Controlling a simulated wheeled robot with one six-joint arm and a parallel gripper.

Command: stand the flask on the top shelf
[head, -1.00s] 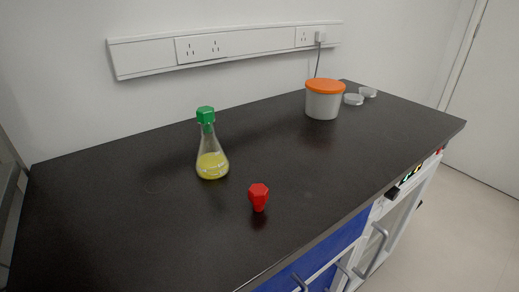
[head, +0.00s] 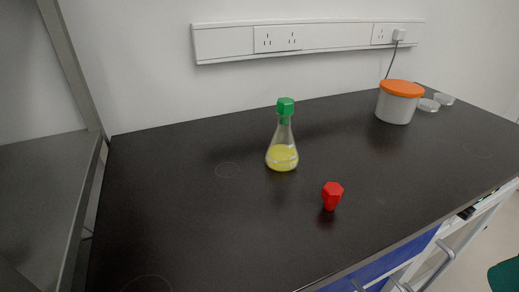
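The flask (head: 282,152) is a clear conical flask with yellow liquid and a green stopper (head: 285,106). It stands upright on the black bench top (head: 190,215), left of the white tub. A grey metal rack (head: 72,75) is partly in view at the left edge, with a flat grey shelf surface (head: 40,165). I cannot tell whether this surface is the top shelf. My gripper is not in view.
A small red stopper (head: 331,195) stands on the bench, in front and to the right of the flask. A white tub (head: 396,106) with an orange lid and clear dishes (head: 428,105) sit at the back right. White sockets (head: 278,39) line the wall. The bench's left part is clear.

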